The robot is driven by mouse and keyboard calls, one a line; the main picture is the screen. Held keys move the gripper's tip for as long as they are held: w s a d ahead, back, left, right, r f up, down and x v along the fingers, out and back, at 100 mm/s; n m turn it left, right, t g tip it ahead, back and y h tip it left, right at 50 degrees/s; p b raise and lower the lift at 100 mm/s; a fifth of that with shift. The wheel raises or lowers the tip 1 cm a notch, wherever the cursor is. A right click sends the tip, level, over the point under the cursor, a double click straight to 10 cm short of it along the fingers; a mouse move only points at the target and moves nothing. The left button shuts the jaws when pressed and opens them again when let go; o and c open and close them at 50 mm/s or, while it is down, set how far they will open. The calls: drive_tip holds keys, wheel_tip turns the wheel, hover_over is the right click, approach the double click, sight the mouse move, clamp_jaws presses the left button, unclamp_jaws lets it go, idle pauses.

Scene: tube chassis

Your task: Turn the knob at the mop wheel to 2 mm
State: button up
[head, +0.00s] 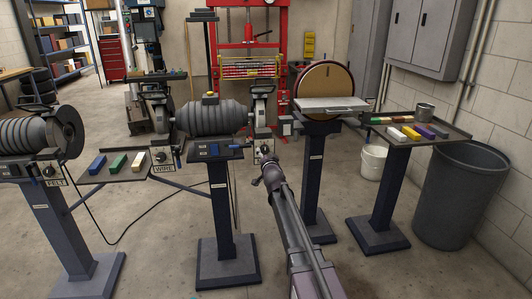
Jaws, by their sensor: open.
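My gripper (262,165) is in the lower middle of the head view, at the end of my arm, which reaches up from the bottom. It is directly below and in front of a small box with a dark round knob (265,150) on a pale face. The gripper covers the place below that knob, so no label shows there. I cannot tell whether the gripper touches the box. Its fingers are too small to make out clearly, and nothing shows held. The mop wheel cannot be told for certain. The knob's setting is too small to read.
Similar knob boxes carry the labels WIRE (165,168) and FELT (55,182). A grey ribbed motor (210,117) stands on a pedestal to the left. A disc sander (325,88) and a tray table (415,132) with coloured bars stand to the right.

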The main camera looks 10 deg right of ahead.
drive_tip(key=shift+w, duration=1.3)
drive_tip(key=shift+c, duration=0.2)
drive_tip(key=c, duration=1.1)
drive_tip(key=shift+d, duration=0.15)
